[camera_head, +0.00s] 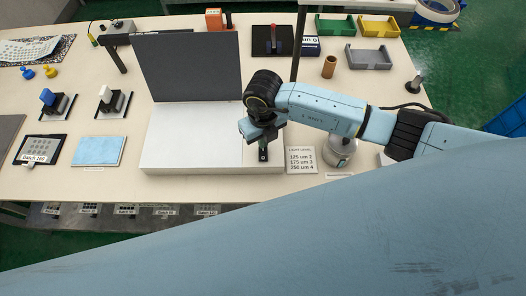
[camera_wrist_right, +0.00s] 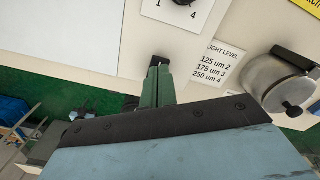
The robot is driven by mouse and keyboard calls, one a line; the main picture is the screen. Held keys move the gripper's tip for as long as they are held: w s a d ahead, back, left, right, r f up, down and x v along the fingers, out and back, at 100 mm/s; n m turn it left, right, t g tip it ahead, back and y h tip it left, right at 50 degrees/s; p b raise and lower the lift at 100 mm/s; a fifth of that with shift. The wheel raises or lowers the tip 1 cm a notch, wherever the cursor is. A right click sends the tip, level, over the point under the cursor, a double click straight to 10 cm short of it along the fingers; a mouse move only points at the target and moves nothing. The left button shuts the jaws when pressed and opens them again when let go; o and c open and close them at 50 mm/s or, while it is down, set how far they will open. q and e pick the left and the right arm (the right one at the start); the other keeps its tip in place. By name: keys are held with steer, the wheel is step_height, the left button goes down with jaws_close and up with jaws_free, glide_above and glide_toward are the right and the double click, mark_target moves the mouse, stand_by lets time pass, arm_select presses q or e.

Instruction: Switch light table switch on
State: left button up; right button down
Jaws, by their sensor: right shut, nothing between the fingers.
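The light table is a white flat panel (camera_head: 190,150) with a dark grey upright board (camera_head: 187,68) at its back. Its white surface also shows at the upper left of the right wrist view (camera_wrist_right: 60,30). My right gripper (camera_head: 263,155) is over the panel's front right corner, pointing down, shut and empty. In the right wrist view its closed fingertips (camera_wrist_right: 158,62) are beside a white label (camera_wrist_right: 180,10) marked 1 and 4. I cannot make out the switch itself; the gripper may hide it. I cannot tell whether the fingertips touch anything. My left gripper is not in view.
A light level card (camera_head: 301,160) lies right of the gripper, with a metal pot (camera_head: 341,152) beyond it. A blue pad (camera_head: 98,151) and a batch card (camera_head: 40,149) lie at left. Coloured trays (camera_head: 378,27) stand at back right. The table's front edge is close.

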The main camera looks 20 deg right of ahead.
steer(key=shift+f+b, duration=0.85)
steer(key=shift+f, duration=0.2)
stand_by(0.9)
step_height(320, 180, up, 7)
steer(key=p, duration=0.6)
steer(key=shift+r, duration=0.1)
steer(key=shift+s, duration=0.15)
stand_by(0.5)
